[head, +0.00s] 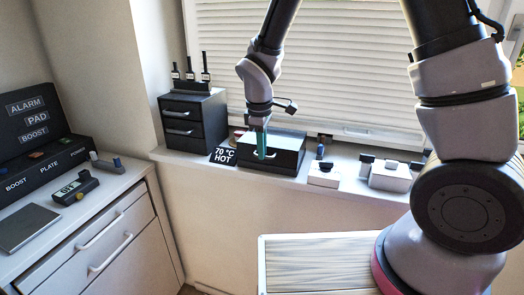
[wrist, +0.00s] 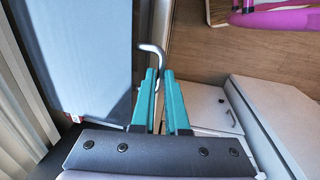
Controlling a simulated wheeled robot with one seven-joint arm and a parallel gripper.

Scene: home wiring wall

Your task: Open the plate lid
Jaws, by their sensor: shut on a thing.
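The plate is a black box (head: 290,158) on the window sill in the head view, with a pale handle (head: 271,155) on its front. Its lid looks flat and closed, though my arm covers part of it. In the wrist view the box shows as a large grey-blue face (wrist: 85,50) at the left, with the curved metal handle (wrist: 150,48) beside it. My gripper (head: 262,154) has teal fingers at the box front. The wrist view shows the fingers (wrist: 159,75) shut on the handle; the exact contact is partly hidden between them.
A "70 °C HOT" sign (head: 222,156) stands left of the box. A black drawer unit (head: 193,122) is farther left. White blocks with dark tops (head: 390,178) stand on the sill at the right. A left counter holds a panel labelled ALARM, PAD and BOOST (head: 30,130).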

